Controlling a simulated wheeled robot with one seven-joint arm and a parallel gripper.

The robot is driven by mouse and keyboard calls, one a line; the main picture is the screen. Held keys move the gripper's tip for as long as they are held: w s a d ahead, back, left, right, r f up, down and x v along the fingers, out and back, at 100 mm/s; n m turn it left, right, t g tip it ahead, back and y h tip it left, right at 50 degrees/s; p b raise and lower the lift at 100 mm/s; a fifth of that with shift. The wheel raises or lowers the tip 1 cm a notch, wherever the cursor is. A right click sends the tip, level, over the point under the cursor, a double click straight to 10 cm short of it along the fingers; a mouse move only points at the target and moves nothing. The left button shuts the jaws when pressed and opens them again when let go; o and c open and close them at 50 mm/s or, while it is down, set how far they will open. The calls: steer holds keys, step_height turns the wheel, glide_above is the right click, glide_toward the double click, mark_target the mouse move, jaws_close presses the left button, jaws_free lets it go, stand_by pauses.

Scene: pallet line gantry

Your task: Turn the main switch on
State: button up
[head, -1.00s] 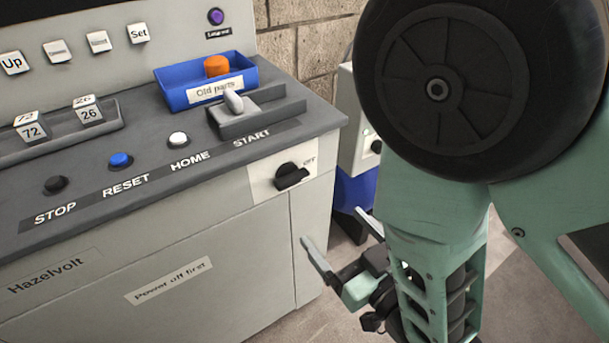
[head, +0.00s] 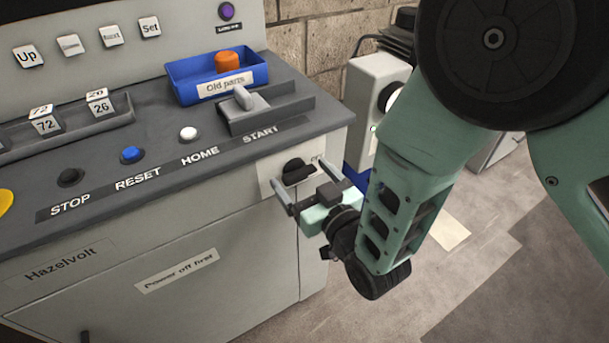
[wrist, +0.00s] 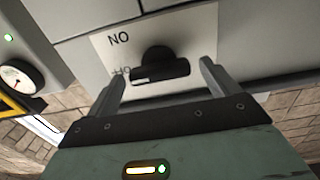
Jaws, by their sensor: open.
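The main switch is a black rotary knob (head: 296,171) on a pale plate (head: 270,180) at the right end of the cabinet front. In the wrist view the knob (wrist: 160,66) lies crosswise, its light mark toward the partly hidden label that appears to read OFF. An upside-down ON label (wrist: 118,39) shows on the plate. My gripper (head: 304,170) is open in front of the switch, one finger on each side of the knob. In the wrist view my gripper (wrist: 163,70) frames the knob; I cannot tell whether the fingers touch it.
A grey box with a gauge (head: 390,97) stands right of the cabinet. Floor at the right is mostly clear.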

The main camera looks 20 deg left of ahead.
steer(key=c, duration=1)
steer(key=shift+f+m+b, duration=0.1)
steer(key=shift+m+b, duration=0.25)
steer(key=shift+m, duration=0.05)
steer(key=m+b, duration=0.1)
steer(key=m, duration=0.1)
steer(key=m+b, duration=0.1)
steer(key=b, duration=0.1)
steer(key=shift+w+d+f+m, duration=0.1)
steer(key=shift+w+m, duration=0.05)
steer(key=shift+m, duration=0.25)
steer(key=m+b, duration=0.3)
steer(key=m, duration=0.1)
steer(key=m+b, duration=0.2)
steer(key=m, duration=0.3)
steer(key=shift+m+b, duration=0.8)
steer(key=shift+m, duration=1.4)
